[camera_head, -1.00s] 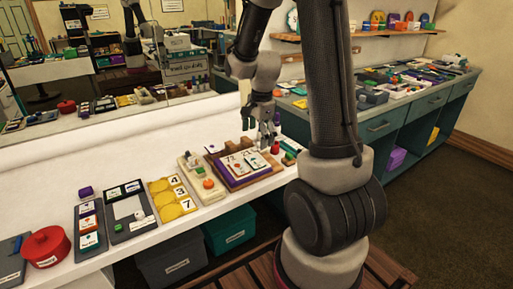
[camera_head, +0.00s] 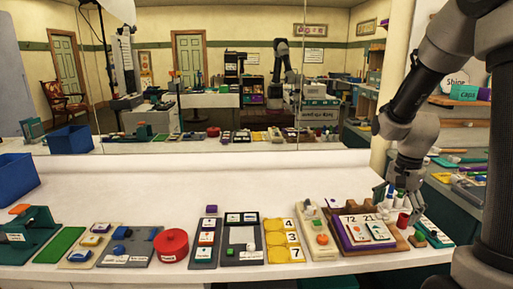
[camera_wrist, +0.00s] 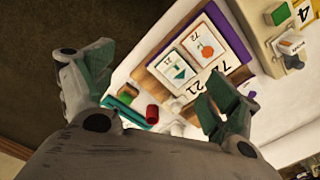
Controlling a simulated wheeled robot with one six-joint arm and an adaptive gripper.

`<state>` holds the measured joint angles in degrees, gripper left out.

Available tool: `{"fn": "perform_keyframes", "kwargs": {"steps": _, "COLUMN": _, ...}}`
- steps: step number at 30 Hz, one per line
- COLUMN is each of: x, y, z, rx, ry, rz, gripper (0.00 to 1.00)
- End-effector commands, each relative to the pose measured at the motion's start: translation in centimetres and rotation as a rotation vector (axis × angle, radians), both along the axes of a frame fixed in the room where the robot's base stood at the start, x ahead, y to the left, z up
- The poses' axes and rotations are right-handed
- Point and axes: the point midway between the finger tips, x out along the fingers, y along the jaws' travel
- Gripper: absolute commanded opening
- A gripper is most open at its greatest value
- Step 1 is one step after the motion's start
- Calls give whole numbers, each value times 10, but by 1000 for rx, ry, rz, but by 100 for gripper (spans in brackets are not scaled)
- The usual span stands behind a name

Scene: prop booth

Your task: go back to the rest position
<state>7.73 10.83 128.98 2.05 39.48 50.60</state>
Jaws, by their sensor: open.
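My gripper (camera_head: 402,188) is at the right end of the white counter (camera_head: 250,180), above the small items there, with its fingers pointing down. In the wrist view my gripper (camera_wrist: 150,90) has its two green-padded fingers wide apart with nothing held between them. Below it lie a wooden tray (camera_wrist: 160,72) with a purple board and two picture cards (camera_wrist: 190,60), a small red cylinder (camera_wrist: 152,113) and a green bar (camera_wrist: 122,112). The cards also show in the head view (camera_head: 365,230).
Along the counter stand a yellow number board (camera_head: 284,241), a round red tin (camera_head: 171,245), several dark boards and a blue bin (camera_head: 17,178) at far left. A mirror (camera_head: 220,80) runs behind. The counter's middle back is clear.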

Motion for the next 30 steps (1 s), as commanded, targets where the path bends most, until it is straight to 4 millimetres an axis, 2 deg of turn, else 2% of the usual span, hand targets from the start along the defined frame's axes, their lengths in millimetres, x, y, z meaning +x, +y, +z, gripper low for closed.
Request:
{"fn": "perform_keyframes", "kwargs": {"steps": 6, "x": -57, "y": 12, "z": 41, "rx": -2, "ry": 20, "rz": 448, "gripper": 89}}
{"fn": "perform_keyframes", "kwargs": {"steps": 12, "x": -112, "y": 26, "z": 88, "rx": -37, "ry": -37, "rz": 799, "gripper": 89}}
{"fn": "perform_keyframes", "kwargs": {"steps": 15, "x": -141, "y": 32, "z": 110, "rx": -76, "ry": -91, "rz": 938, "gripper": 89}}
{"fn": "perform_keyframes", "kwargs": {"steps": 18, "x": -163, "y": 38, "z": 127, "rx": -122, "ry": -159, "rz": 999, "gripper": 89}}
{"fn": "perform_keyframes", "kwargs": {"steps": 22, "x": -177, "y": 43, "z": 144, "rx": -177, "ry": -254, "rz": 1013, "gripper": 89}}
{"fn": "perform_keyframes", "kwargs": {"steps": 27, "x": -182, "y": 46, "z": 160, "rx": -217, "ry": -329, "rz": 1022, "gripper": 89}}
{"fn": "perform_keyframes", "kwargs": {"steps": 30, "x": -182, "y": 47, "z": 162, "rx": -222, "ry": -340, "rz": 1026, "gripper": 89}}
